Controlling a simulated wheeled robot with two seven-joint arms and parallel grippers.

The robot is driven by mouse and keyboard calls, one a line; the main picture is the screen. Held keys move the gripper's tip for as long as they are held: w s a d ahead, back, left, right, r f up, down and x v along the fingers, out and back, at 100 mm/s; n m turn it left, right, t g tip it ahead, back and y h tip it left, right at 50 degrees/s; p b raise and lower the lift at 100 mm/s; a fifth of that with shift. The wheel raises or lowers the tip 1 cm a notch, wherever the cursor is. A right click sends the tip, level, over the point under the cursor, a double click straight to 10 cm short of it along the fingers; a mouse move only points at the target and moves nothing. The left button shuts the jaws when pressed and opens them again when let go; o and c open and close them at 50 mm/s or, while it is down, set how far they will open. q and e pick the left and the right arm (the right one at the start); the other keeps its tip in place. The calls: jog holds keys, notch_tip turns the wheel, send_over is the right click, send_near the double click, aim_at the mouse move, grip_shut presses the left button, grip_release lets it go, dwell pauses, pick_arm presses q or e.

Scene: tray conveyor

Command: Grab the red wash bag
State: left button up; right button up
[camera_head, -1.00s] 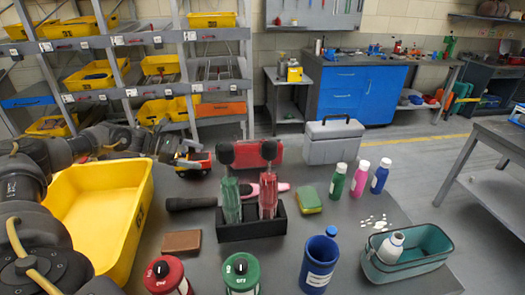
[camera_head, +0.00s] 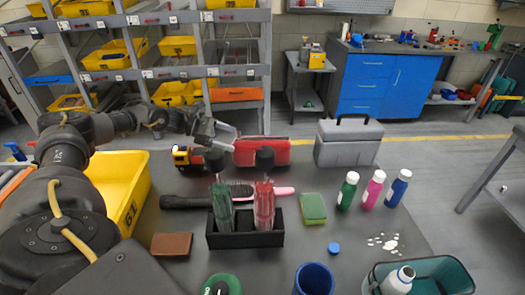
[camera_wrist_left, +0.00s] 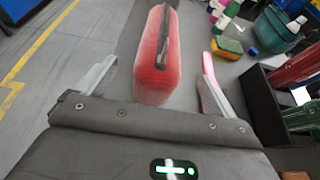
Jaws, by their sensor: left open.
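The red wash bag (camera_head: 262,151) stands at the far edge of the grey table, left of the grey toolbox. My left gripper (camera_head: 226,138) is open at the bag's left end. In the left wrist view the bag (camera_wrist_left: 157,62) lies ahead of and between the two spread fingers (camera_wrist_left: 158,60), with a gap on each side. A dark strip runs along its top. I cannot tell how deep the fingers reach around it. My right gripper is in neither view.
A toy truck (camera_head: 187,157) stands left of the bag. The grey toolbox (camera_head: 347,145) is right of the bag. A yellow bin (camera_head: 125,190) stands at left.

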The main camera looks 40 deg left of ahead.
aim_at(247, 143)
pick_arm(q)
jog(key=shift+x, duration=0.85)
jog(key=shift+w+f, duration=0.2)
jog(key=shift+w, duration=0.05)
jog(key=shift+s, duration=0.1)
jog(key=shift+d+p, duration=0.25)
jog(key=shift+p, duration=0.05)
jog(key=p+x, duration=0.2)
jog(key=x, duration=0.3)
jog(key=shift+a, duration=0.1)
jog(key=shift+c, duration=0.7)
jog(key=c, duration=1.2)
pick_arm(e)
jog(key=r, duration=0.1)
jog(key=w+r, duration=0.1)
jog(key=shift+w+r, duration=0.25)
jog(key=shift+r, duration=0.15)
